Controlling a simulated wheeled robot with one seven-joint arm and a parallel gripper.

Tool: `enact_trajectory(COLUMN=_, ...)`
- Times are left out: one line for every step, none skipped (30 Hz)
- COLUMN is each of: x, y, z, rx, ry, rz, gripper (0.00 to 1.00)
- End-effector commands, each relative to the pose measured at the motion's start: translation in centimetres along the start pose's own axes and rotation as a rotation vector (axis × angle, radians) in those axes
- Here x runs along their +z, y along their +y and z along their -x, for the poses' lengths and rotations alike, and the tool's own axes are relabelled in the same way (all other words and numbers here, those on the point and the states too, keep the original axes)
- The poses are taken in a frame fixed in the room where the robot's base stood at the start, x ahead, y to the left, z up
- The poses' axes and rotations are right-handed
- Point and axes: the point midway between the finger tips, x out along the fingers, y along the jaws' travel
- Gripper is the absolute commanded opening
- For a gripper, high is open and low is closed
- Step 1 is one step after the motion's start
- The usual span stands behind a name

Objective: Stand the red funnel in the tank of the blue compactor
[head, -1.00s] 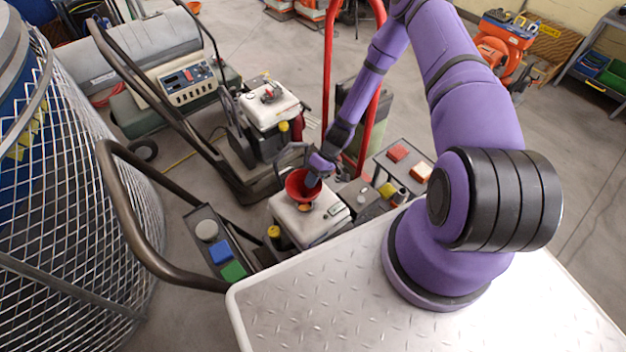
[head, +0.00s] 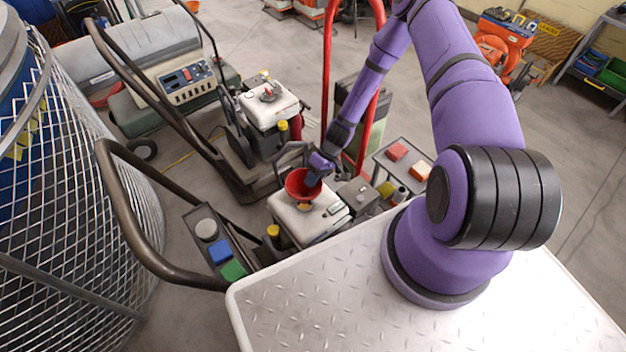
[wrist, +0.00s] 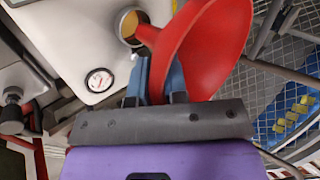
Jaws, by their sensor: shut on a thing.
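The red funnel (head: 302,186) is held with its wide mouth up, just over the white tank (head: 322,222) of the near machine. In the wrist view the funnel (wrist: 208,50) fills the upper middle, and its spout overlaps the edge of the round, amber-coloured tank opening (wrist: 129,24). I cannot tell whether the spout tip is inside the opening or just above it. My gripper (wrist: 158,72) is shut on the funnel near its spout; it also shows in the head view (head: 314,180). No blue body shows on this machine.
A second machine with a white tank (head: 268,104) stands behind. A gauge (wrist: 99,80) sits beside the opening. A red tubular handle (head: 327,75) rises close to my arm. A wire-mesh cage (head: 85,200) stands at left. A small stand with red blocks (head: 397,152) is at right.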

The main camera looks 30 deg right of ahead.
Motion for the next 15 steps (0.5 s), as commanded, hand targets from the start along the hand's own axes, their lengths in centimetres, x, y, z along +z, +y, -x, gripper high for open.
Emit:
enact_trajectory(x=-0.01, y=-0.01, z=0.0, rx=0.0, ry=0.0, rz=0.0, gripper=0.0)
enact_trajectory(x=-0.02, y=-0.01, z=0.0, rx=0.0, ry=0.0, rz=0.0, gripper=0.0)
enact_trajectory(x=-0.02, y=-0.02, z=0.0, rx=0.0, ry=0.0, rz=0.0, gripper=0.0)
enact_trajectory(x=-0.02, y=-0.01, z=-0.01, rx=0.0, ry=0.0, rz=0.0, gripper=0.0)
enact_trajectory(x=-0.02, y=0.0, z=-0.02, rx=0.0, ry=0.0, rz=0.0, gripper=0.0)
enact_trajectory(x=-0.02, y=0.02, z=-0.06, rx=0.0, ry=0.0, rz=0.0, gripper=0.0)
enact_trajectory(x=-0.02, y=0.05, z=-0.1, rx=0.0, ry=0.0, rz=0.0, gripper=0.0)
enact_trajectory(x=-0.02, y=0.09, z=-0.15, rx=0.0, ry=0.0, rz=0.0, gripper=0.0)
enact_trajectory(x=-0.02, y=0.16, z=-0.22, rx=0.0, ry=0.0, rz=0.0, gripper=0.0)
enact_trajectory(x=-0.02, y=0.21, z=-0.28, rx=0.0, ry=0.0, rz=0.0, gripper=0.0)
enact_trajectory(x=-0.01, y=0.25, z=-0.35, rx=0.0, ry=0.0, rz=0.0, gripper=0.0)
enact_trajectory(x=-0.01, y=0.32, z=-0.43, rx=-0.001, ry=0.0, rz=-0.001, gripper=0.0)
enact_trajectory(x=0.0, y=0.36, z=-0.5, rx=-0.001, ry=0.0, rz=-0.001, gripper=0.0)
enact_trajectory(x=0.0, y=0.41, z=-0.56, rx=-0.001, ry=0.0, rz=-0.001, gripper=0.0)
enact_trajectory(x=0.01, y=0.47, z=-0.65, rx=-0.001, ry=-0.001, rz=-0.001, gripper=0.0)
